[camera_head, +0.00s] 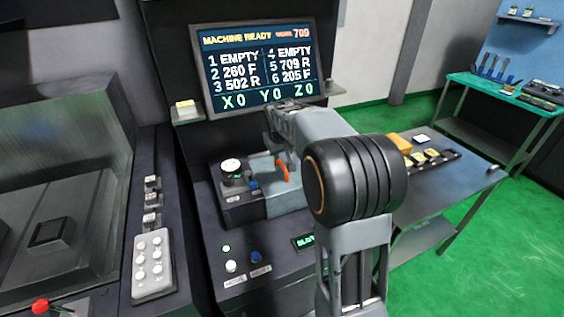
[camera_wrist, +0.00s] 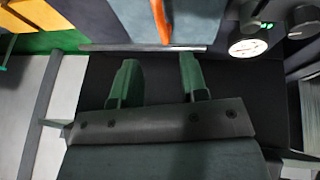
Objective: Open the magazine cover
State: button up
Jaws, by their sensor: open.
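The magazine cover (camera_head: 287,202) looks like a grey-blue lid on the dark console ledge, with an orange handle (camera_head: 283,171). It looks shut, though my arm hides its right part. In the wrist view the cover (camera_wrist: 192,22) lies at the top, with the orange handle (camera_wrist: 161,20) running down its middle. My gripper (camera_wrist: 158,62) is open and empty. Its two green-grey fingers point at the cover, and the handle lies ahead of the gap between them, apart from both tips. In the head view my gripper (camera_head: 281,128) is partly hidden behind my wrist, above the cover.
A dial gauge (camera_head: 231,166) stands left of the cover; it also shows in the wrist view (camera_wrist: 248,42). The display screen (camera_head: 258,66) rises behind. Buttons (camera_head: 231,266) lie in front. A side table (camera_head: 440,195) with yellow-marked items stands right, over green floor.

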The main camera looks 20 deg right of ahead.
aim_at(282, 165)
jog(key=p+x, duration=0.1)
jog(key=x, duration=0.8)
jog(key=shift+f, duration=0.1)
grip_shut()
dwell(0.4)
